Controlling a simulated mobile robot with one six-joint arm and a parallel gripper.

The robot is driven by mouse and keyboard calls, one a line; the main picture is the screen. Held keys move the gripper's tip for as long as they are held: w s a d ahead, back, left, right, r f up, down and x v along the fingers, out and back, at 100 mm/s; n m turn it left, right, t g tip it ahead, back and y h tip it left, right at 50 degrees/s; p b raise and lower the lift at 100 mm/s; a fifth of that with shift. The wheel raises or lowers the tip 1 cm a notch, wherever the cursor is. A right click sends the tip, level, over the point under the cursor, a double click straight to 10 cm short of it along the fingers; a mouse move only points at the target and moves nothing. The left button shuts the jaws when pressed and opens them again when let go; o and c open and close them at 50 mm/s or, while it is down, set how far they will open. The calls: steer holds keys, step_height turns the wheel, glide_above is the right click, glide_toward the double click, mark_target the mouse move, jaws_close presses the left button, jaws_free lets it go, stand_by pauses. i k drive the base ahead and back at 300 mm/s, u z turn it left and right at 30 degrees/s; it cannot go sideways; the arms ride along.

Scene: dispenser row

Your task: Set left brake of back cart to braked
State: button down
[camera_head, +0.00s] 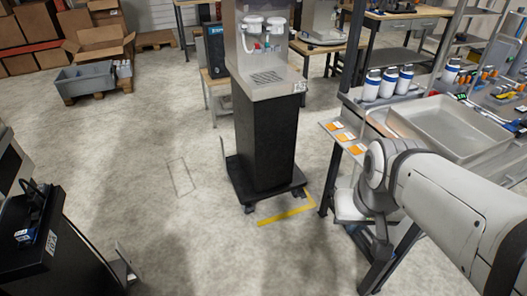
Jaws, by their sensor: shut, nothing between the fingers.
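A black cart (265,150) with a steel dispenser (265,50) on top stands upright at centre, farther back than the black cart at lower left. Its dark wheeled base (237,185) rests on the floor. A front castor (250,209) shows at the left and another (303,195) at the right. The brake levers are too small to tell apart or to read their setting. My arm comes in from the right; at its end my gripper (383,238) appears as a narrow dark shape pointing down, shut and empty, right of the cart and apart from it.
A workbench with a steel tray (450,128) and white bottles (388,82) stands at right, beside my arm. Another black cart (50,250) is at lower left. A yellow floor mark (285,216) lies before the back cart. Floor left of it is clear.

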mark_target(249, 209)
steer(key=u, duration=0.1)
steer(key=i, duration=1.2)
steer(key=u, duration=0.75)
